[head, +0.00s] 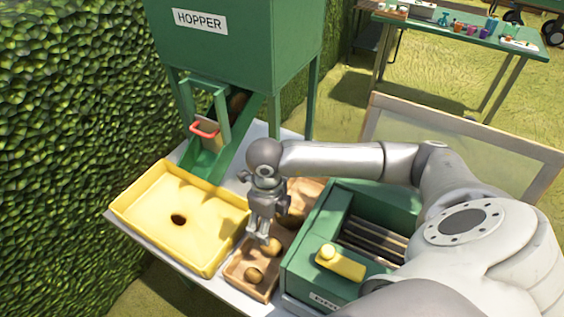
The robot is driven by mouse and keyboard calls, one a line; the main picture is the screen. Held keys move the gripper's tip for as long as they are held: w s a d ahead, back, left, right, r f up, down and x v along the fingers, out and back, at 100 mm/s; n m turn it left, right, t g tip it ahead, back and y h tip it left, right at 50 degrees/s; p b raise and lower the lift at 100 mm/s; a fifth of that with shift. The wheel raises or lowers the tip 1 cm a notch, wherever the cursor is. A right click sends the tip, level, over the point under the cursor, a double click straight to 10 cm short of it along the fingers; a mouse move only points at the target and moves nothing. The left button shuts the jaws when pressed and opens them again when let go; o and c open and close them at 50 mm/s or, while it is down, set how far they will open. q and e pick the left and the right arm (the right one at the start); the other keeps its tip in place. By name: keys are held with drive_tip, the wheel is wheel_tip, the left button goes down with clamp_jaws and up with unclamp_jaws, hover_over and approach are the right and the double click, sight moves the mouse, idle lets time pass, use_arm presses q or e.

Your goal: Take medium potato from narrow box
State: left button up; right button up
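A narrow wooden box (237,279) stands on the table between the yellow tray and the green machine. It holds a potato (254,275) near its front end and another potato (272,247) farther back. My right gripper (259,239) points down over the back part of this box, close to the farther potato. Its fingertips are small in view, and I cannot tell whether they are open or touch that potato. A second wooden box (311,187) lies behind, with a brown potato (290,219) partly hidden by my gripper. My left gripper is not in view.
A yellow tray (150,212) with a dark brown oval spot stands to the left. A green hopper (235,50) with a chute and red-handled gate (205,129) rises behind. A green slatted machine (318,270) with a yellow handle (341,262) stands close on the right.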

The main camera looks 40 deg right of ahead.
sight(272, 246)
drive_tip(key=f, duration=0.1)
drive_tip(key=a+f, duration=0.1)
drive_tip(key=f, duration=0.2)
drive_tip(key=shift+s+a+f+p, duration=0.1)
drive_tip(key=shift+s+a+p, duration=0.05)
drive_tip(key=shift+s+p, duration=0.2)
drive_tip(key=shift+w+f, duration=0.1)
drive_tip(key=shift+f, duration=0.2)
drive_tip(key=shift+w+d+f, duration=0.1)
drive_tip(key=shift+d+f, duration=0.1)
drive_tip(key=shift+f, duration=0.15)
drive_tip(key=f+p, duration=0.1)
drive_tip(key=f, duration=0.3)
drive_tip(key=shift+w+p, duration=0.2)
drive_tip(key=shift+p, duration=0.15)
drive_tip(key=shift+f, duration=0.2)
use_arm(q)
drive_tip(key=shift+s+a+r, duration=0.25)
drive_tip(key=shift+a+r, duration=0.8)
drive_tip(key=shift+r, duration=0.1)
use_arm(e)
drive_tip(key=shift+f, duration=0.1)
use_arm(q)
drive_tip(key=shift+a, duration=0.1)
use_arm(e)
drive_tip(key=shift+c, duration=0.3)
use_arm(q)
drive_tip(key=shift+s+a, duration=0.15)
use_arm(e)
drive_tip(key=c, duration=1)
